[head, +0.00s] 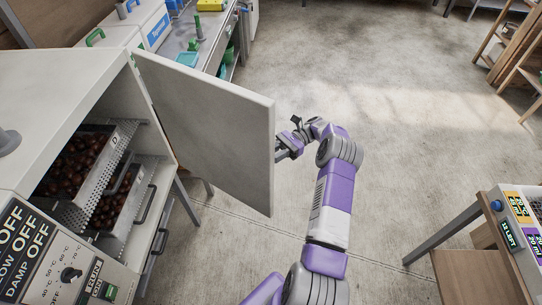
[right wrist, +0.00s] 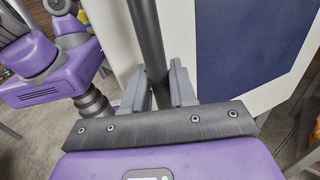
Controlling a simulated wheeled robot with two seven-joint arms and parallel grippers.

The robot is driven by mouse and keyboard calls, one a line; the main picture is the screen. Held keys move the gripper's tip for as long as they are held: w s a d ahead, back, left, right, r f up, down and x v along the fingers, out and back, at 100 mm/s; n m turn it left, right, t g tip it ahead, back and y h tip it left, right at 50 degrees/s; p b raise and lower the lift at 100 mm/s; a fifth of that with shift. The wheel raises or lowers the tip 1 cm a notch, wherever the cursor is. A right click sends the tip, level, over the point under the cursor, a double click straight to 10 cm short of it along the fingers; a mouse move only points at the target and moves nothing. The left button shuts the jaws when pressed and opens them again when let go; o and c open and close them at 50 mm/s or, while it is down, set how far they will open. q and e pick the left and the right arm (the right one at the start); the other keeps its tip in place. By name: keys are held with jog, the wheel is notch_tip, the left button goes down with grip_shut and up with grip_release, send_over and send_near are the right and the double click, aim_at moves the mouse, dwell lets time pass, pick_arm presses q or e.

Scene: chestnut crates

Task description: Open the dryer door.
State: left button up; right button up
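The dryer door (head: 215,125) stands wide open in the head view, swung out from the far side of the white dryer (head: 60,85). The dryer's inside is exposed, with perforated metal trays of chestnuts (head: 105,220). My right gripper (head: 290,143) is at the door's free edge, on its outer side, partly hidden by the door. A pale panel with a dark blue area lies behind. My left gripper is in neither view.
A control panel (head: 65,268) with a knob is on the dryer's front. A bench (head: 205,35) with green and blue items stands beyond the door. A wooden table (head: 470,275) with small displays is at lower right. The concrete floor between is clear.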

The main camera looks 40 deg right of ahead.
jog(key=shift+o, duration=1.4)
jog(key=shift+w+a, duration=0.1)
jog(key=shift+w, duration=0.1)
jog(key=shift+s+r, duration=0.1)
notch_tip(320, 180, up, 10)
jog(key=shift+p, duration=1.2)
jog(key=shift+r+p, duration=0.1)
jog(key=shift+p, duration=0.45)
jog(key=shift+c, duration=0.2)
